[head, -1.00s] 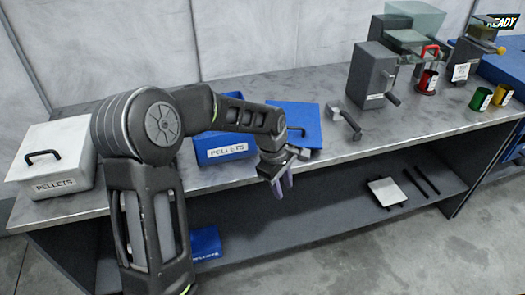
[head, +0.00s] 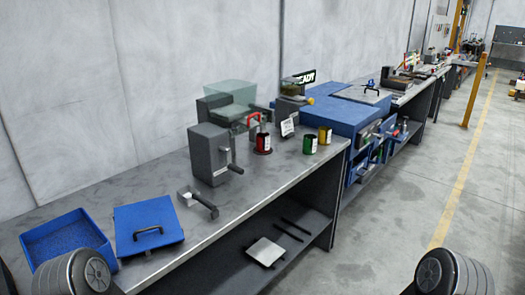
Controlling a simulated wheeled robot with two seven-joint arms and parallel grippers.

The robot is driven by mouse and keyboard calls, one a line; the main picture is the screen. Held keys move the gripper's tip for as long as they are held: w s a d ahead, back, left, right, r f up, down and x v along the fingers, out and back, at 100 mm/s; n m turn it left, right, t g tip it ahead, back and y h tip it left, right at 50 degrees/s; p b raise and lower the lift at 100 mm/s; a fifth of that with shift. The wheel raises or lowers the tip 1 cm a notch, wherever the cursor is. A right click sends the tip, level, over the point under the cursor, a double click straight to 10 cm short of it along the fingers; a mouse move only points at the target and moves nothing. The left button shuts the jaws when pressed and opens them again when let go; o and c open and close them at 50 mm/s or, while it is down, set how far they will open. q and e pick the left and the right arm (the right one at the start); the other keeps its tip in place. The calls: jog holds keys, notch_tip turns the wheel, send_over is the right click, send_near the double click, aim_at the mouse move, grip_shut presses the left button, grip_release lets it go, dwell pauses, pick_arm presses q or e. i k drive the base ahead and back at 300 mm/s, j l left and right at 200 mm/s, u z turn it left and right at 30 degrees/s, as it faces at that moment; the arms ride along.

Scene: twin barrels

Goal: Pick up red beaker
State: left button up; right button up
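The red beaker (head: 263,143) stands upright on the workbench (head: 240,195), right beside a grey machine with a clear glass-like top (head: 230,95). A red handle or clamp (head: 253,118) shows just above and left of it; I cannot tell whether they touch. A green beaker (head: 310,145) and a yellow beaker (head: 325,136) stand to its right near the bench's front edge. Only parts of my arms show at the two bottom corners. Both my grippers are out of view, and both are away from the beakers.
A grey box with a crank (head: 210,152) stands left of the red beaker. A small sign (head: 288,127) stands behind it. An open blue bin (head: 62,240), a blue lid (head: 150,224) and a handled tool (head: 200,202) lie to the left. Open floor (head: 400,200) lies to the right.

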aim_at(262, 139)
jog(key=i+l, duration=0.25)
jog(key=l, duration=0.2)
jog(key=i+l, duration=0.25)
jog(key=l, duration=0.2)
jog(key=i+l, duration=0.25)
jog(key=l, duration=0.2)
jog(key=i+l+u, duration=0.1)
jog(key=u, duration=0.2)
jog(key=l+u, duration=0.1)
jog(key=u, duration=1.25)
